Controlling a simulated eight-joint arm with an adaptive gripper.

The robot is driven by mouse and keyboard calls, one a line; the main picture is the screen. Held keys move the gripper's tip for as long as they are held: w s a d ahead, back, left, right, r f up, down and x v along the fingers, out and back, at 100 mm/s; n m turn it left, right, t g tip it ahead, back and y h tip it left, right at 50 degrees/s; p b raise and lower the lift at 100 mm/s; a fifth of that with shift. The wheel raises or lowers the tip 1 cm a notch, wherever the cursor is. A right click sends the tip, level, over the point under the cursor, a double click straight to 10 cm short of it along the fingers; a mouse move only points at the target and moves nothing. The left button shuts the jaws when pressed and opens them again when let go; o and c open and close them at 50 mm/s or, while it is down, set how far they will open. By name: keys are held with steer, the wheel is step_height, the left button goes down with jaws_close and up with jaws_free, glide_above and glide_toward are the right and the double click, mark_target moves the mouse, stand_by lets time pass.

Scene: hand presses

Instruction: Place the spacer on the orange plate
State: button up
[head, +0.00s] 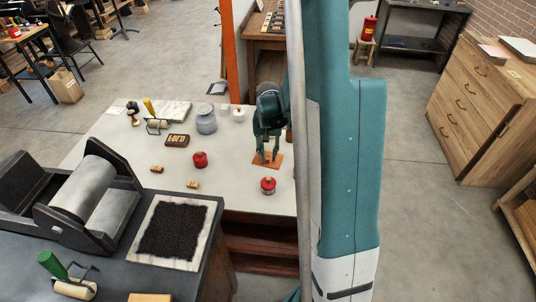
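The orange plate (273,164) lies flat on the light table near its right edge, partly hidden by my gripper. My gripper (267,159) points down directly over the plate, its fingertips at or just above the surface. The fingers look a little apart, but the gap is too small to show whether anything is between them. I cannot surely pick out the spacer. Two small tan blocks lie on the table left of the plate, one farther left (157,169) and one nearer the front (193,185); either might be it.
A red tin (268,186) stands just in front of the plate, and another red container (200,160) stands to its left. A grey jar (206,121), a dark type block (177,140) and a brayer (157,126) are farther back. A roller press (92,190) fills the left front.

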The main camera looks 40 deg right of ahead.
mark_target(268, 156)
steer(key=shift+r, duration=0.1)
step_height(268, 156, up, 12)
steer(key=p, duration=0.2)
stand_by(0.6)
steer(key=shift+r, duration=0.1)
stand_by(0.5)
steer(key=s+a+r+n+t, duration=0.1)
steer(key=s+a+r+n, duration=0.15)
steer(key=a+r, duration=0.45)
steer(key=s+a+r+n+t, duration=0.2)
steer(key=s+a+r, duration=0.1)
steer(key=a+r, duration=0.4)
steer(key=s+a+r+n+t, duration=0.3)
steer(key=s+a+n+t, duration=0.1)
steer(key=s+a, duration=0.8)
steer(key=a, duration=0.3)
steer(key=shift+s+a+r, duration=0.15)
steer(key=shift+s, duration=0.15)
